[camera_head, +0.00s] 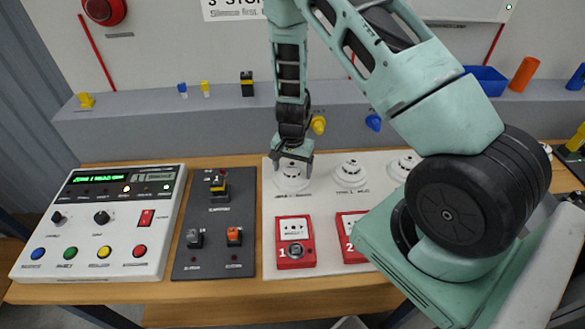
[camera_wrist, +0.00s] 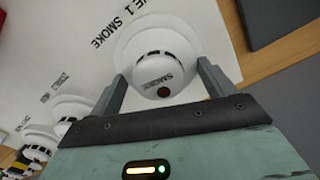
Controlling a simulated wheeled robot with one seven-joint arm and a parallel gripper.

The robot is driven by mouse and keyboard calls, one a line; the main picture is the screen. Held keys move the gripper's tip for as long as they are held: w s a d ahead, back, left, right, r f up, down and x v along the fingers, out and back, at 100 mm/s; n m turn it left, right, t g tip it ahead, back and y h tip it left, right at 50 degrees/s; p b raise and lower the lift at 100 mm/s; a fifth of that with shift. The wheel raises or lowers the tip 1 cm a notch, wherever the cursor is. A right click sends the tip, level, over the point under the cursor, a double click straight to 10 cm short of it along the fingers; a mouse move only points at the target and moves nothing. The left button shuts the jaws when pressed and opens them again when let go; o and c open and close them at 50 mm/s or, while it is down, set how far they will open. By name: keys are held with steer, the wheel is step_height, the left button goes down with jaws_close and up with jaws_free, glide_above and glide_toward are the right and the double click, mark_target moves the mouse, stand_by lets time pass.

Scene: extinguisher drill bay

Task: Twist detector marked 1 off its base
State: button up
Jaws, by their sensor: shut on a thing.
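The zone 1 smoke detector (camera_head: 291,181) is a round white dome on a wide white base at the left of the white board.
More white detectors stand to the right, including the middle one (camera_head: 351,173). Red call points marked 1 (camera_head: 295,242) and 2 (camera_head: 350,222) lie in front. A dark switch panel (camera_head: 216,255) and a control panel (camera_head: 100,222) lie to the left. My arm hides part of the right side.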

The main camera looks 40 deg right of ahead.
stand_by(0.3)
steer(key=shift+w+n+b, duration=0.1)
steer(key=shift+n+b, duration=0.2)
steer(key=shift+n, duration=0.8)
steer(key=shift+r, duration=0.25)
steer(key=shift+r+p, duration=2.15)
steer(key=shift+r, duration=0.5)
steer(key=shift+r, duration=0.1)
